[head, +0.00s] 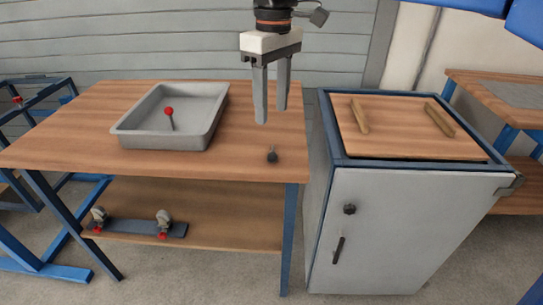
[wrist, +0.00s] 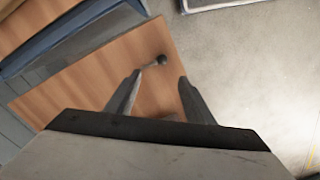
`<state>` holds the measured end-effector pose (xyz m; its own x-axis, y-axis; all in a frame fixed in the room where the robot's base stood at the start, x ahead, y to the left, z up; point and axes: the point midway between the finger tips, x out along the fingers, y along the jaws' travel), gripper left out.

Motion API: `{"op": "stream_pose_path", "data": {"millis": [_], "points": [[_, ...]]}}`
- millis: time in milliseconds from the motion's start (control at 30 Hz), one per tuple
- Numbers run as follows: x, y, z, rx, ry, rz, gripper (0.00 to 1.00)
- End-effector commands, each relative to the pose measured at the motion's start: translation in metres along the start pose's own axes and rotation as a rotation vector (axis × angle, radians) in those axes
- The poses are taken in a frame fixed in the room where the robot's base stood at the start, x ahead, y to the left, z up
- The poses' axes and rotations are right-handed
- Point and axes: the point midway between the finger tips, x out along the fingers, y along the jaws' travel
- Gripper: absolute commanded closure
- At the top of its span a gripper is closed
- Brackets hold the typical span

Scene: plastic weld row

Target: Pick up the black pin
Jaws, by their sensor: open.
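The black pin (head: 272,156) has a round dark head and a thin shaft, and lies on the wooden tabletop close to its front right corner. In the wrist view the pin (wrist: 161,60) shows beyond the fingertips, its head between their lines and its shaft pointing left. My gripper (head: 272,121) hangs above the table, fingers pointing down, open and empty. It is above the pin and apart from it. In the wrist view its two fingers (wrist: 158,78) are spread.
A grey tray (head: 127,140) with a red-headed pin (head: 169,113) in it stands left on the table (head: 80,155). A grey cabinet (head: 400,230) with a wooden top and two wooden bars stands to the right.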

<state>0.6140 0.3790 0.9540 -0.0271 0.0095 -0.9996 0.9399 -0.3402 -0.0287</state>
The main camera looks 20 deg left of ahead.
Motion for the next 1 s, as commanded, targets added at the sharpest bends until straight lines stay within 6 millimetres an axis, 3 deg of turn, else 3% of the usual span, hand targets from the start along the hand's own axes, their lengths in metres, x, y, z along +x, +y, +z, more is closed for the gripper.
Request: {"op": "stream_pose_path", "data": {"millis": [300, 567, 1000], "points": [[0.052, 0.000, 0.001, 0.000, -0.002, -0.001, 0.52], [0.068, 0.000, 0.002, 0.000, 0.000, 0.000, 0.52], [0.116, -0.001, 0.007, 0.000, 0.000, 0.000, 0.52]]}}
